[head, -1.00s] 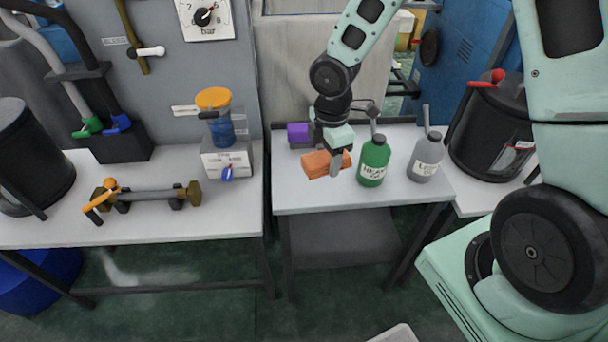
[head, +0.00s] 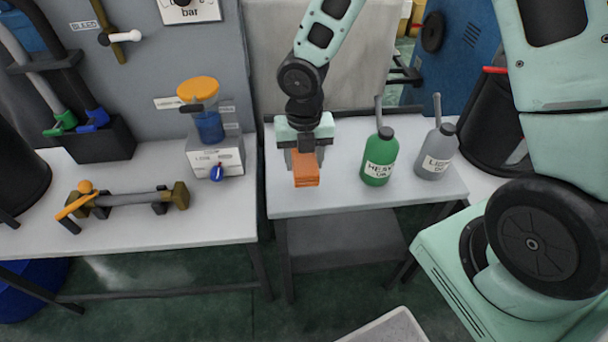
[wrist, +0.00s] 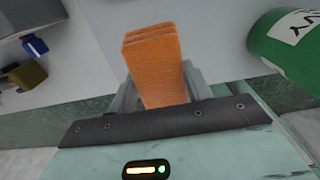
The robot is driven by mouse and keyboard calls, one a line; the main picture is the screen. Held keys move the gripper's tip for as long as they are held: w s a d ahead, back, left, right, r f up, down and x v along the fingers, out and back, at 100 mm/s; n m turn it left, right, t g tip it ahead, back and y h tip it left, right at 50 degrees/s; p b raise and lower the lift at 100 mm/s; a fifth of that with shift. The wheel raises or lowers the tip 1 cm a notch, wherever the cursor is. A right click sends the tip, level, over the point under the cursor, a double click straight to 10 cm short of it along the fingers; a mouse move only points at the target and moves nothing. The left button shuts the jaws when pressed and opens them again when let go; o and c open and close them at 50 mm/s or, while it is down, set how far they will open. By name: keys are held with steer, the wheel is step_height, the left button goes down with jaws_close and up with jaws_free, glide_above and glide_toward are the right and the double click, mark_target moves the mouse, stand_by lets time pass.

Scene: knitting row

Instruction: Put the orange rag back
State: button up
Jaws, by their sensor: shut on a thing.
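The orange rag (head: 306,170) is a folded, layered block in the head view. My gripper (head: 304,155) is shut on it, over the left part of the small middle table (head: 340,200). In the wrist view the rag (wrist: 155,62) stands out between the two grey fingers (wrist: 158,90). I cannot tell whether the rag touches the table top. The purple block seen earlier is hidden behind my gripper now.
A green oil bottle (head: 379,160) and a grey oil bottle (head: 436,152) stand right of the rag. The left bench (head: 130,225) holds a dumbbell-shaped part (head: 135,197) and an orange-topped blue jar (head: 207,118). A gap separates the tables. The middle table's front is clear.

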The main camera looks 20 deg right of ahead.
steer(key=shift+f+b, duration=0.5)
steer(key=shift+f, duration=1.75)
steer(key=shift+f, duration=0.15)
steer(key=o, duration=0.9)
steer(key=shift+o, duration=0.2)
